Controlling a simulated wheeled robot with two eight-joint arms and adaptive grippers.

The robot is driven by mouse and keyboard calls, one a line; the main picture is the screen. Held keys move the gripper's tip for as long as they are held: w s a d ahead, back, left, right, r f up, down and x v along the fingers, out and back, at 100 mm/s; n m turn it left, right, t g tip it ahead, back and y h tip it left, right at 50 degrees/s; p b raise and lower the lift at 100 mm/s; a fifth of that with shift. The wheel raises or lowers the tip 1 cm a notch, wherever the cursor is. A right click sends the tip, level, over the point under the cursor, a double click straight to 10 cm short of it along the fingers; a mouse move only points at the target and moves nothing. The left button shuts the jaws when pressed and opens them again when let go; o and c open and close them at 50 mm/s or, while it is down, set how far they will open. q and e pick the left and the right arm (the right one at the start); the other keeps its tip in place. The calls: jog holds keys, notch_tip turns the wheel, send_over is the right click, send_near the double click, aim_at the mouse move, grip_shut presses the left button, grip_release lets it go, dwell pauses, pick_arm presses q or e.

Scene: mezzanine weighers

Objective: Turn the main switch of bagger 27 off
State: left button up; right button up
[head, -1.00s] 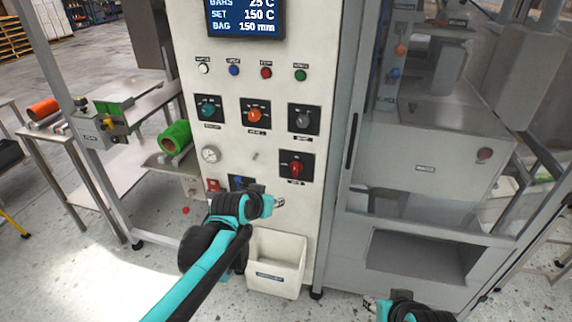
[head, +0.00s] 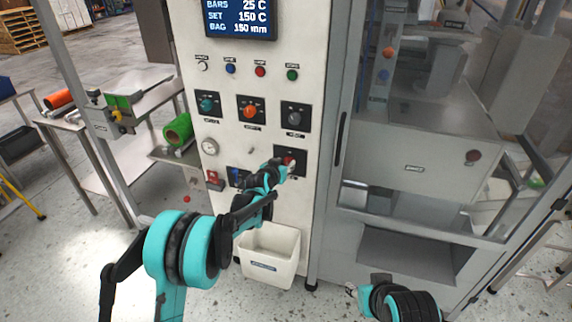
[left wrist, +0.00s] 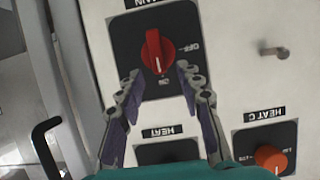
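The main switch is a red rotary knob (left wrist: 156,50) on a black plate, with MAIN, OFF and ON lettering in the left wrist view. Its white mark points at ON. In the head view the red knob (head: 289,160) is low on the white panel, partly covered by my left gripper (head: 287,168). In the left wrist view my left gripper (left wrist: 159,80) is open, its fingertips spread to either side of the knob's near end with nothing between them. Whether they touch it I cannot tell. My right gripper (head: 352,289) is low in the head view, its opening unclear.
An orange HEAT C knob (left wrist: 271,158) sits near the switch; a teal knob (head: 207,104) and grey knob (head: 295,117) are above it in the head view. A white bin (head: 268,258) hangs below. A glazed cabinet door with a handle (head: 341,139) stands to the right.

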aim_at(287, 161)
pick_arm(q)
jog(key=shift+x, duration=1.55)
jog(key=shift+r, duration=0.1)
grip_shut()
jog(key=shift+a+n, duration=0.1)
jog(key=shift+n, duration=0.2)
jog(key=shift+w+a+f+n+t+h+b, duration=0.15)
jog(key=shift+a+f+n+h+b, duration=0.3)
jog(key=shift+n+h+b, duration=1.2)
jog(key=shift+w+a+f+n+t+h+b, duration=0.1)
jog(key=shift+a+f+n+h+b, duration=0.6)
jog(key=shift+n, duration=1.9)
jog(key=shift+w+a+f+n+t+h+b, duration=0.25)
jog(key=shift+n+h+b, duration=0.4)
jog(key=shift+n+h, duration=1.15)
jog(key=shift+s+d+n+y, duration=0.15)
jog(key=shift+n+y, duration=0.2)
jog(key=shift+n, duration=0.1)
